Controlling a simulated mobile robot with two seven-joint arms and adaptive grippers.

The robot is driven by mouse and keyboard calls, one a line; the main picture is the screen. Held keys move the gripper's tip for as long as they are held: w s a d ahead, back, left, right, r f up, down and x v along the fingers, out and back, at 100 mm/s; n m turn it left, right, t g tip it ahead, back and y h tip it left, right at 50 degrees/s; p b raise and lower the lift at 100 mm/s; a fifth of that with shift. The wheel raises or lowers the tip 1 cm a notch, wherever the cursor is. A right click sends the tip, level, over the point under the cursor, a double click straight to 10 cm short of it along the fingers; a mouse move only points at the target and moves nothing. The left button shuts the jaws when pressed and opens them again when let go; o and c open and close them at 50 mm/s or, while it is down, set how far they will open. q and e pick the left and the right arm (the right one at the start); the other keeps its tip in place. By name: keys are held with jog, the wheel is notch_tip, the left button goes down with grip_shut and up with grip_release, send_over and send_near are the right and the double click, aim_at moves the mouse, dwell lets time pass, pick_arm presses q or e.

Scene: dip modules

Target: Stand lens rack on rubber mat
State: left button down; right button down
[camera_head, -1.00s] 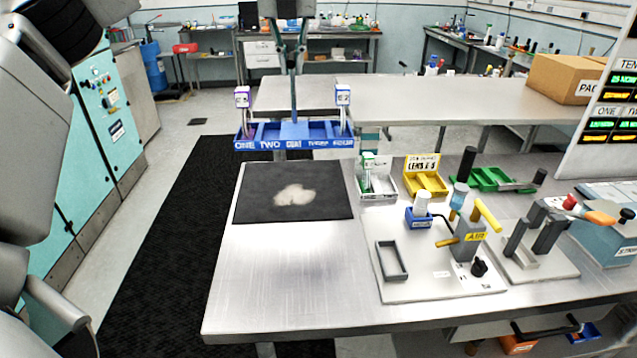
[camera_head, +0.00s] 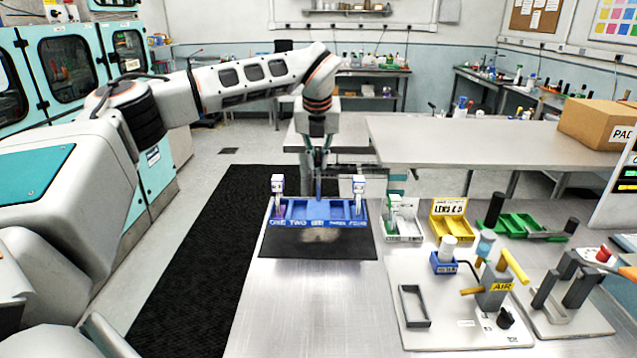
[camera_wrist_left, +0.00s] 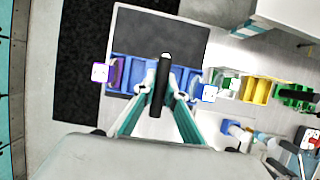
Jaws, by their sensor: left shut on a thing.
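The blue lens rack (camera_head: 346,223) has several labelled compartments, a small upright holder at each end and a tall middle handle. It looks level and upright over the back part of the black rubber mat (camera_head: 288,247); I cannot tell whether it touches the mat. My left gripper (camera_head: 318,166) is shut on the rack's handle from above. In the left wrist view, my left gripper (camera_wrist_left: 163,98) closes around the dark handle, with the rack (camera_wrist_left: 121,70) below it and the mat (camera_wrist_left: 160,32) beyond. The rack hides part of the mat's pale patch. My right gripper is not in view.
A white bin (camera_head: 403,222) and a yellow bin (camera_head: 449,222) stand just right of the mat. A fixture board (camera_head: 455,325) with an air post fills the table's right side. The tabletop (camera_head: 300,310) in front of the mat is clear.

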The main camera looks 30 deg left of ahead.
aim_at(318, 187)
pick_arm(q)
jog(key=shift+f, duration=0.7)
notch_tip(318, 187, down, 5)
jog(key=shift+r+p, duration=0.1)
jog(key=shift+p, duration=0.25)
jog(key=shift+w+f, duration=0.1)
jog(key=shift+f, duration=0.15)
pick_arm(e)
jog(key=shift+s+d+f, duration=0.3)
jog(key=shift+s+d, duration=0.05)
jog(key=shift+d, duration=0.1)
pick_arm(q)
jog(key=shift+f, duration=0.15)
jog(key=c, duration=2.1)
grip_release()
jog(key=shift+c, duration=0.2)
jog(key=shift+o, duration=0.3)
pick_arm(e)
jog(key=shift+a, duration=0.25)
